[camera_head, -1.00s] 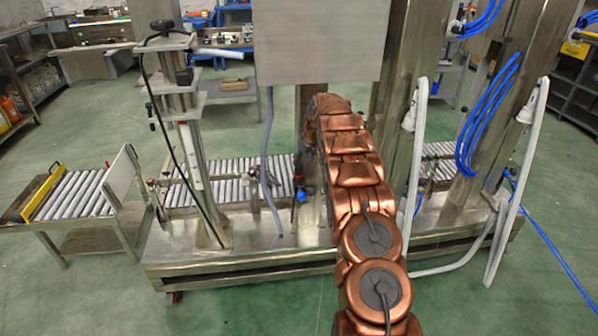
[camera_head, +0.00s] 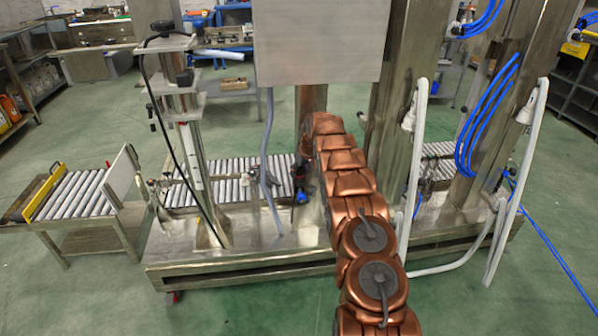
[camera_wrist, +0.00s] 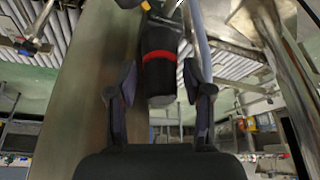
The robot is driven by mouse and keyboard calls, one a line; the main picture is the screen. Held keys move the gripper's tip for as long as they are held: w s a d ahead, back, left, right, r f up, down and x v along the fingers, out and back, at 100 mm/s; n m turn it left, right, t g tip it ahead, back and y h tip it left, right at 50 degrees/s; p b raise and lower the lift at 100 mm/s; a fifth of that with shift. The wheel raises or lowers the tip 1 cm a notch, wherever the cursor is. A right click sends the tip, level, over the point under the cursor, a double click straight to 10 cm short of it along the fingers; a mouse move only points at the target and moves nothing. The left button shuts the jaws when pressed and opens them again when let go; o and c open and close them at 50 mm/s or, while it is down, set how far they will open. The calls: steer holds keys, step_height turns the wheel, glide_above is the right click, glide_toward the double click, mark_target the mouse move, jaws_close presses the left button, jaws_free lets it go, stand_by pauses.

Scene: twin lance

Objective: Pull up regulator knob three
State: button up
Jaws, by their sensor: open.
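A black cylindrical regulator knob (camera_wrist: 160,75) with a red ring around it shows in the wrist view. My gripper (camera_wrist: 158,82) is open, with one dark finger on each side of the knob. The knob's free end points toward the palm. In the head view, a dark regulator with a blue part (camera_head: 301,196) stands by the conveyor, left of my copper arm. My gripper is mostly hidden there. No number is readable on the knob.
A steel column (camera_head: 403,100) stands right of my arm, and a grey panel (camera_head: 320,40) hangs above. A grey hose (camera_head: 268,150) runs down left of the regulator. A roller conveyor (camera_head: 225,180) lies behind. In the wrist view, a broad metal post (camera_wrist: 90,70) is close on the left.

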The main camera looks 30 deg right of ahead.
jaws_close()
stand_by(0.4)
steer(key=shift+r, duration=0.6)
jaws_free()
steer(key=shift+r, duration=0.1)
steer(key=v, duration=1.2)
stand_by(0.6)
